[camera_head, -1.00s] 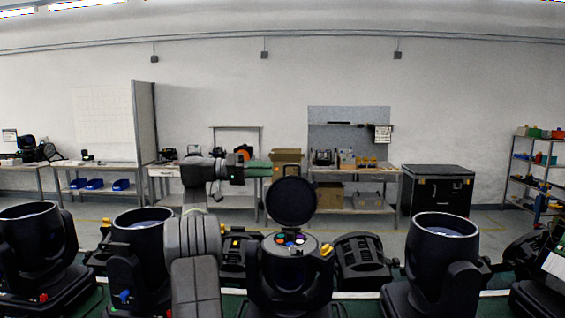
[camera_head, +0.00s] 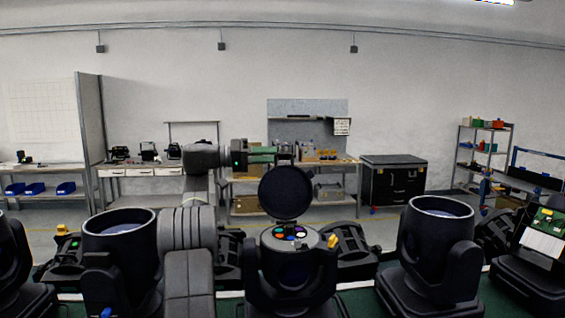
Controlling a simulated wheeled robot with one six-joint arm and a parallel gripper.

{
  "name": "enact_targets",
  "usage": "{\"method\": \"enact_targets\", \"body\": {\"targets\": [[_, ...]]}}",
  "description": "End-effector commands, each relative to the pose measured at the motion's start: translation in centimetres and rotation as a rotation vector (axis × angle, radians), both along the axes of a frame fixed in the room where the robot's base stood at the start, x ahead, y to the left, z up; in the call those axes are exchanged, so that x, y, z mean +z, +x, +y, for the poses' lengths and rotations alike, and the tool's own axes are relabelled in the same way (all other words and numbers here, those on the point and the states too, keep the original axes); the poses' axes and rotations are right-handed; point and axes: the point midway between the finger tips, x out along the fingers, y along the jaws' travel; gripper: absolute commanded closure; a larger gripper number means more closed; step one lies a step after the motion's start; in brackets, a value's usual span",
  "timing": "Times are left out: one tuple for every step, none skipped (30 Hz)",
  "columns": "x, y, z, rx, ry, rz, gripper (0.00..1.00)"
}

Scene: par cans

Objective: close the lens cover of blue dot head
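A black moving head (camera_head: 290,275) stands in the front middle. Its round black lens cover (camera_head: 286,193) stands raised and open behind its top. Small coloured discs (camera_head: 290,234), one bluish, show in the top. A black head (camera_head: 118,250) at the left has a blue knob (camera_head: 107,312) low on its front, with no raised cover visible. I cannot tell for sure which is the blue dot head. My gripper (camera_head: 274,154) points right, its green fingers just above and left of the raised cover in the picture. Contact is not visible, and the finger gap is unclear.
Another black head (camera_head: 440,250) stands at the right, its barrel open upward. Low black units stand behind the heads. A bench (camera_head: 325,165) and a black case (camera_head: 393,180) are farther back.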

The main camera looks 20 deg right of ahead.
Motion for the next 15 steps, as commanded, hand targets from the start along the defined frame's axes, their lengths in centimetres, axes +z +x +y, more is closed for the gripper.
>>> {"method": "enact_targets", "body": {"targets": [[-0.2, -0.3, -1.0, -0.004, 0.0, -0.001, 0.69], [-0.2, -0.5, -1.6, -0.004, 0.0, -0.001, 0.69], [-0.1, -0.6, -2.2, -0.002, 0.0, -0.001, 0.69], [-0.1, -0.7, -2.6, -0.001, 0.0, -0.001, 0.69], [0.0, -0.8, -3.0, -0.003, 0.0, -0.001, 0.69], [0.0, -0.9, -3.4, -0.003, 0.0, -0.001, 0.69], [0.0, -0.9, -3.7, -0.001, 0.0, -0.001, 0.69], [0.0, -1.0, -4.0, -0.001, -0.001, -0.001, 0.69], [0.0, -1.0, -4.2, 0.0, 0.0, -0.001, 0.69], [0.0, -1.0, -4.4, 0.0, 0.0, -0.001, 0.69], [0.1, -1.1, -4.5, 0.0, 0.0, -0.001, 0.69], [0.1, -1.1, -4.6, 0.0, 0.0, -0.001, 0.69], [0.1, -1.1, -4.7, 0.0, 0.0, -0.001, 0.69], [0.1, -1.1, -4.7, 0.0, 0.0, -0.001, 0.69], [0.1, -1.1, -4.7, 0.0, 0.0, -0.001, 0.69]]}}
